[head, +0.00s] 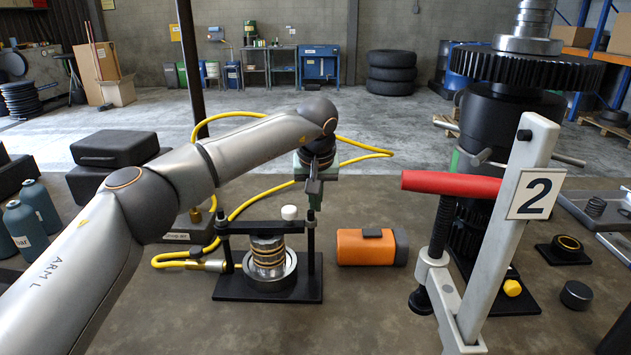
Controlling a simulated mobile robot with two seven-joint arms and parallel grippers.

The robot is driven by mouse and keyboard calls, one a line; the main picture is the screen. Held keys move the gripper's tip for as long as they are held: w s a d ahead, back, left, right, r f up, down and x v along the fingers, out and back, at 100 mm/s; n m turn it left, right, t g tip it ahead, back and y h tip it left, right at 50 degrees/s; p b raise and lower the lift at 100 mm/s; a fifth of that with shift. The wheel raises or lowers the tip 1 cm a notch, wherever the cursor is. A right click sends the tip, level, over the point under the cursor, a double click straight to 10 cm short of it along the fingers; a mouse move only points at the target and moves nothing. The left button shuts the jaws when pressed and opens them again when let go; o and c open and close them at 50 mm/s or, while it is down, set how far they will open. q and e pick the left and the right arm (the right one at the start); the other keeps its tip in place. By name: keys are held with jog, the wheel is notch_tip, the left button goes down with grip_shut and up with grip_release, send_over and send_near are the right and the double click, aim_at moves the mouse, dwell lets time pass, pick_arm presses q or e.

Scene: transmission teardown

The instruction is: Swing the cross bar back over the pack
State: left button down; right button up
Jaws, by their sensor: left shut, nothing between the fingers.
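The press stand (232,290) has a flat black base with a post on each side. The pack (267,252), a stack of copper and steel discs, sits in a metal ring on it. The black cross bar (258,227) spans from the left post to near the right post and passes over the pack in this view. A white knob (289,212) shows above the bar's right part. My left gripper (314,196) is shut and empty, pointing down at the top of the right post. Whether it touches the post or bar is unclear. My right gripper is out of view.
An orange and black block (372,247) lies right of the stand. A yellow hose (236,206) loops behind my arm to a fitting near the stand's left post. A white post with sign 2 (537,195) and red handle (450,185) stands at right, by a tall gear assembly.

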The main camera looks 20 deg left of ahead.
pick_arm(q)
jog(key=shift+s+d+r, duration=0.1)
jog(key=shift+s+d, duration=0.1)
jog(key=shift+s, duration=0.45)
jog(key=shift+s+d+r, duration=0.1)
jog(key=shift+s+d, duration=0.15)
jog(key=shift+s, duration=0.35)
jog(key=shift+s+d+r, duration=0.1)
jog(key=shift+s+d, duration=0.1)
jog(key=shift+s, duration=0.45)
